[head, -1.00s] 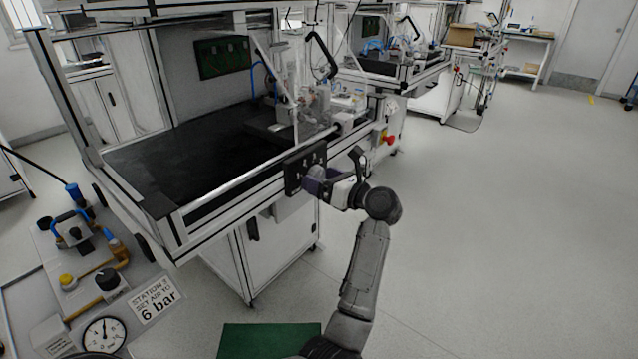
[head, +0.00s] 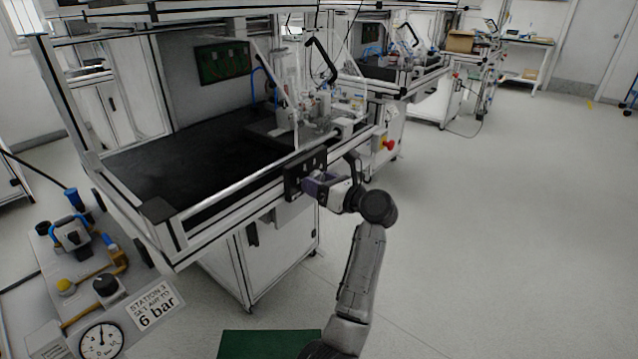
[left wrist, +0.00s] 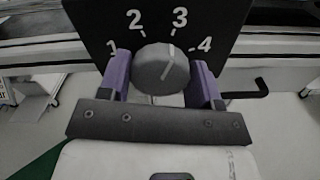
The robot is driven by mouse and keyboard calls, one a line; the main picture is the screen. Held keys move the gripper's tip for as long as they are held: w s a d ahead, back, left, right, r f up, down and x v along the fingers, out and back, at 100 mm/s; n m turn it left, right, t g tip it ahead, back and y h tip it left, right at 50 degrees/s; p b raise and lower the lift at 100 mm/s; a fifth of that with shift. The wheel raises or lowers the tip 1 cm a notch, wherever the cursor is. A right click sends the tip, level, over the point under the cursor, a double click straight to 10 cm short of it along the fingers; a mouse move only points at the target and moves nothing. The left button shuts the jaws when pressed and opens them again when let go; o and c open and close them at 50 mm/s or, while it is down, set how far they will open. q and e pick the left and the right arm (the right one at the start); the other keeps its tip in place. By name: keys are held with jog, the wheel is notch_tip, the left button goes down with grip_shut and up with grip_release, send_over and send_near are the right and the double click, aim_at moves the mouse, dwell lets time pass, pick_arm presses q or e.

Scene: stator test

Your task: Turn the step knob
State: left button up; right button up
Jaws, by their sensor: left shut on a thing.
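The step knob (left wrist: 161,69) is a round grey knob with a white pointer line, on a black panel (left wrist: 85,22) with white numbers 1 to 4. Its pointer leans up and slightly right, roughly toward the 3. My left gripper (left wrist: 160,76) has its purple fingers on either side of the knob and is shut on it. In the head view the panel (head: 291,182) is on the front edge of the workstation, with my left gripper (head: 315,186) at its face, hiding the knob. My right gripper is not in view.
A black hook-shaped handle (left wrist: 250,92) sticks out right of the panel. A red button (head: 389,145) is on the workstation's right end. A pneumatic board with a pressure gauge (head: 101,340) and a "6 bar" sign (head: 157,304) is at lower left. The floor at right is clear.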

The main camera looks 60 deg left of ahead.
pick_arm(q)
jog(key=shift+r+m+p, duration=0.2)
jog(key=shift+m+p, duration=0.2)
jog(key=shift+p, duration=0.4)
jog(key=m+p, duration=0.6)
jog(key=p, duration=0.3)
jog(key=shift+r+p, duration=0.1)
jog(key=shift+p, duration=0.25)
jog(key=shift+m+p, duration=0.7)
jog(key=shift+p, duration=0.3)
jog(key=shift+f+m+p, duration=0.25)
jog(key=shift+m+p, duration=0.25)
jog(key=o, duration=0.9)
jog(key=shift+d, duration=0.15)
